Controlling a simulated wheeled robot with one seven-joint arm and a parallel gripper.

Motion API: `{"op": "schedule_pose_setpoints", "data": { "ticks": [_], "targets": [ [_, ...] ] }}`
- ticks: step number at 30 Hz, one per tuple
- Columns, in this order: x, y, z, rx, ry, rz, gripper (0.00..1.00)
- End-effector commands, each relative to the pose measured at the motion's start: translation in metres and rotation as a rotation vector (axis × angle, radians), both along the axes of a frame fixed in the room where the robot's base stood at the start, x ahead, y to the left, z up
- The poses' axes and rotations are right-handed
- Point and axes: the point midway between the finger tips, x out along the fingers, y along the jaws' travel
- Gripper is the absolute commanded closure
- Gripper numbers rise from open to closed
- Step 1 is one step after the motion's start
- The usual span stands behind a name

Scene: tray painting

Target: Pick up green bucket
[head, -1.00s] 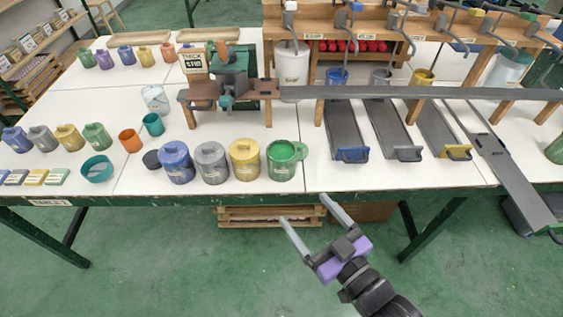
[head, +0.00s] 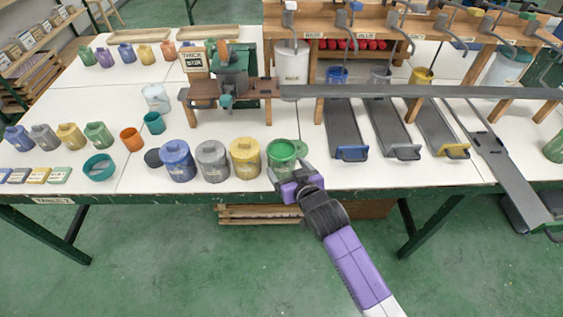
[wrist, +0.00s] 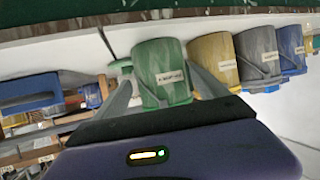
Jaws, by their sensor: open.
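The green bucket (head: 281,152) stands upright on the white table near its front edge, at the right end of a row of buckets. Its top is open and green inside, with a handle at its right side. My gripper (head: 287,170) is at the front of this bucket, partly covering its lower part. In the wrist view the green bucket (wrist: 160,72), with a white label, lies between the two grey fingers (wrist: 160,90), which are spread apart on either side of it. I cannot tell whether the fingers touch it.
A yellow bucket (head: 245,158) stands close to the left, then a grey bucket (head: 211,161) and a blue bucket (head: 177,161). A blue-ended ramp (head: 345,130) lies to the right. The table's front edge runs just below my gripper.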

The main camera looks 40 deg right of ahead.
Motion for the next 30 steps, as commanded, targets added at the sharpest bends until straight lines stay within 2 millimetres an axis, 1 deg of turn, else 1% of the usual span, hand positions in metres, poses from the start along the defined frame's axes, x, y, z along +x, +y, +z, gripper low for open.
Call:
{"op": "schedule_pose_setpoints", "data": {
  "ticks": [5, 12, 16, 22, 23, 24, 26, 30],
  "targets": [
    [0.018, -0.004, -0.005, 0.0, -0.002, 0.001, 0.17],
    [0.043, -0.011, -0.017, 0.0, -0.002, 0.0, 0.17],
    [0.048, -0.012, -0.019, 0.0, -0.003, 0.001, 0.17],
    [0.048, -0.012, -0.02, -0.001, -0.003, 0.001, 0.17],
    [0.048, -0.012, -0.02, -0.001, -0.003, 0.001, 0.21],
    [0.048, -0.012, -0.02, -0.001, -0.003, 0.001, 0.29],
    [0.048, -0.012, -0.02, -0.001, -0.003, 0.001, 0.4],
    [0.048, -0.012, -0.02, -0.001, -0.003, 0.001, 0.68]
  ]
}}
